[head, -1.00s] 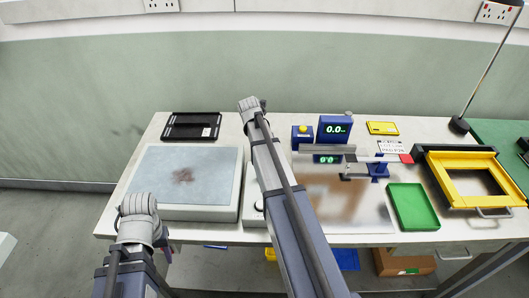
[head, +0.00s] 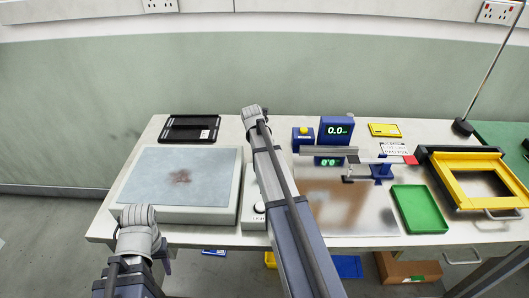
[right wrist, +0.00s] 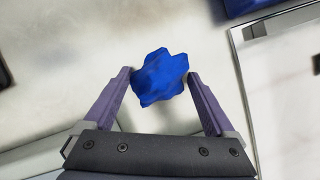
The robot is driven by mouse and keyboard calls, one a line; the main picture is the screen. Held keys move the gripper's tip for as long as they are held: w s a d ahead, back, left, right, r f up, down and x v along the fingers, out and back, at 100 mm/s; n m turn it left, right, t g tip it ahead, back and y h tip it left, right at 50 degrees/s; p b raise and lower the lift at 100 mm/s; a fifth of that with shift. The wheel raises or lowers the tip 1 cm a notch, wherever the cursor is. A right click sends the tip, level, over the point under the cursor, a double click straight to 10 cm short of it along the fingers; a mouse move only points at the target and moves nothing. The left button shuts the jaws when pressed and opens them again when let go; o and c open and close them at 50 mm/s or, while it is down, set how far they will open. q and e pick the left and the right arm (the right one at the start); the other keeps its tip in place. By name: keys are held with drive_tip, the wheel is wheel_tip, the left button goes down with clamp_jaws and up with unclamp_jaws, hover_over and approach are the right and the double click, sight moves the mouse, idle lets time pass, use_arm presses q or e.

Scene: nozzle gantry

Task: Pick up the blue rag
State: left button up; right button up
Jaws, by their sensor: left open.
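The blue rag (right wrist: 160,77) is a crumpled bright blue lump in the right wrist view, over the pale bench top. My right gripper (right wrist: 159,75) is open, with one finger on each side of the rag. The fingertips are close to its edges; I cannot tell whether they touch it. In the head view the rag and the right fingers are hidden behind my right arm. My left gripper (head: 166,262) is open in the head view, low at the bench's front edge, far from the rag and mostly hidden by its own wrist.
A plate-topped box (head: 226,207) stands at the bench's left, with a black tray (head: 171,137) behind it. To the right are a blue display (head: 336,130), a blue box with a yellow button (head: 303,139), a metal gantry, a green tray (head: 419,209) and a yellow frame (head: 446,180).

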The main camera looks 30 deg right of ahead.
drive_tip(key=c, duration=0.8)
drive_tip(key=shift+c, duration=0.2)
wheel_tip(320, 180, up, 10)
drive_tip(key=p, duration=1)
